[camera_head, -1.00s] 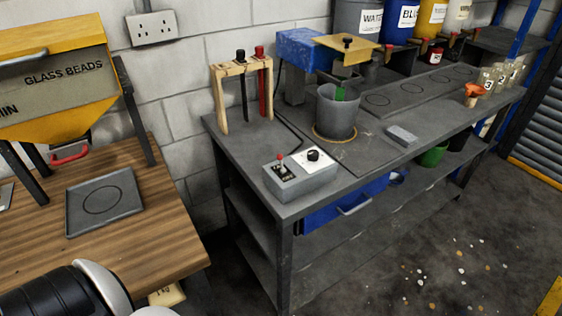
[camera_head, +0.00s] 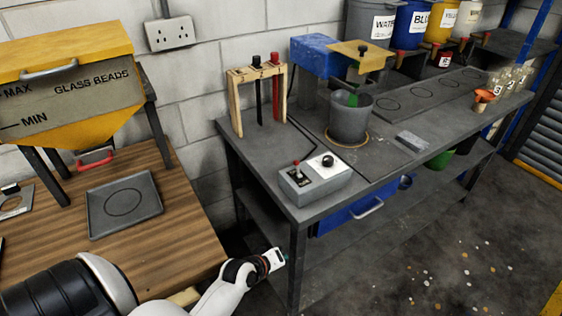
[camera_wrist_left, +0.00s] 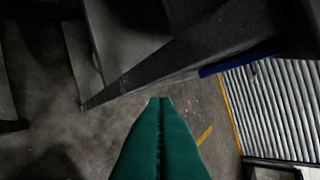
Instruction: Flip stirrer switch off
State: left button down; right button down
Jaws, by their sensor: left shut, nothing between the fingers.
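The stirrer's grey control box (camera_head: 315,181) sits at the near left corner of the dark workbench (camera_head: 262,158). It has a red-tipped toggle switch (camera_head: 296,164) and a black knob (camera_head: 327,160) on a white plate. The blue stirrer head (camera_head: 315,55) stands behind, over a grey beaker (camera_head: 349,120) with a green part inside. My left gripper (camera_head: 284,258) is below the bench top, near its front leg, apart from the box. In the left wrist view its green fingertips (camera_wrist_left: 160,102) are together with nothing between them. My right gripper is not in view.
A wooden rack (camera_head: 257,98) with black and red tools stands left of the beaker. A grey block (camera_head: 412,141) lies to the right. A wooden table (camera_head: 180,235) with a grey tray (camera_head: 125,205) is at left. Open floor lies in front of the bench.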

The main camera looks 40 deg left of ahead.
pick_arm(q)
notch_tip(320, 180, up, 11)
jog(key=w+a+n+t, duration=0.2)
jog(key=n+t+y, duration=0.2)
jog(key=n+t, duration=0.2)
jog(key=n, duration=0.4)
send_near(286, 175)
jog(key=a+r, duration=0.2)
jog(key=a, duration=0.1)
jog(key=shift+w+a+r+n+y+p, duration=0.25)
jog(key=shift+a+n+y+p, duration=0.05)
jog(key=shift+p, duration=0.05)
jog(key=x, duration=0.3)
jog(key=p+x, duration=0.1)
jog(key=x, duration=0.6)
jog(key=shift+w+r, duration=0.1)
jog(key=shift+r, duration=0.15)
jog(key=d, duration=0.1)
jog(key=d+p, duration=0.2)
jog(key=shift+s+d+r, duration=0.15)
jog(key=shift+s+r, duration=0.2)
jog(key=shift+r, duration=0.05)
jog(key=shift+s+d+r+p, duration=0.1)
jog(key=shift+s+d+p, duration=0.05)
jog(key=shift+d+p, duration=0.25)
